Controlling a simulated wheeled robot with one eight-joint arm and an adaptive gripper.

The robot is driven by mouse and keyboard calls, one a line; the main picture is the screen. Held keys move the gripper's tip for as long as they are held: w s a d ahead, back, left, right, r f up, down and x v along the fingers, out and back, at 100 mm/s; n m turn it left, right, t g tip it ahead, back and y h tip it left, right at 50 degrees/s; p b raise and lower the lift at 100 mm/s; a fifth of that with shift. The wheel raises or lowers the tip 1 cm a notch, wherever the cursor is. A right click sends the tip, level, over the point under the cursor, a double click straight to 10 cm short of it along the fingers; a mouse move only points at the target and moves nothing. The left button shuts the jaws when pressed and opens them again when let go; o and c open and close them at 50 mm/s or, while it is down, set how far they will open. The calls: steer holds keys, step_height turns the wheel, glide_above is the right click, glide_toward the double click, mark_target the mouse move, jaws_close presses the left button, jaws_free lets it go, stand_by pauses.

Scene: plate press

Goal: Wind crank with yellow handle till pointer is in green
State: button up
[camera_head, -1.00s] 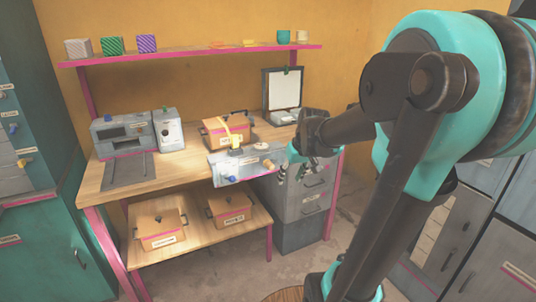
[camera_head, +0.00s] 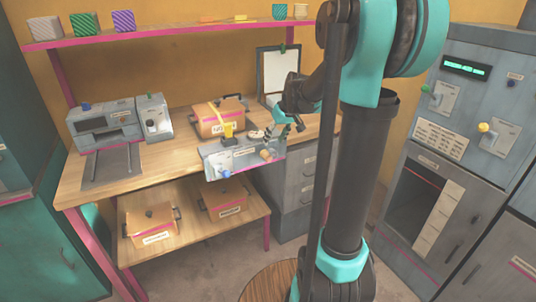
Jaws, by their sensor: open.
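A grey panel box (camera_head: 212,158) sits at the front edge of the wooden bench. A yellow handle (camera_head: 228,130) stands up at its top left, which looks like the crank's handle. A pale round part (camera_head: 256,134) lies on its top; I cannot make out a pointer or green zone there. A blue knob (camera_head: 224,173) and a tan knob (camera_head: 267,154) are on its front. My gripper (camera_head: 284,128) is open, above the box's right end and to the right of the yellow handle, apart from it.
A grey machine (camera_head: 105,128) is at the bench's left. Two more pots sit on the lower shelf (camera_head: 190,237). A tall cabinet (camera_head: 470,100) at right carries another yellow knob (camera_head: 483,127).

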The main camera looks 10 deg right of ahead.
mark_target(268, 154)
steer(key=x, duration=0.9)
steer(key=shift+w+f, duration=0.1)
steer(key=shift+f, duration=0.25)
steer(key=shift+c, duration=0.2)
jaws_close()
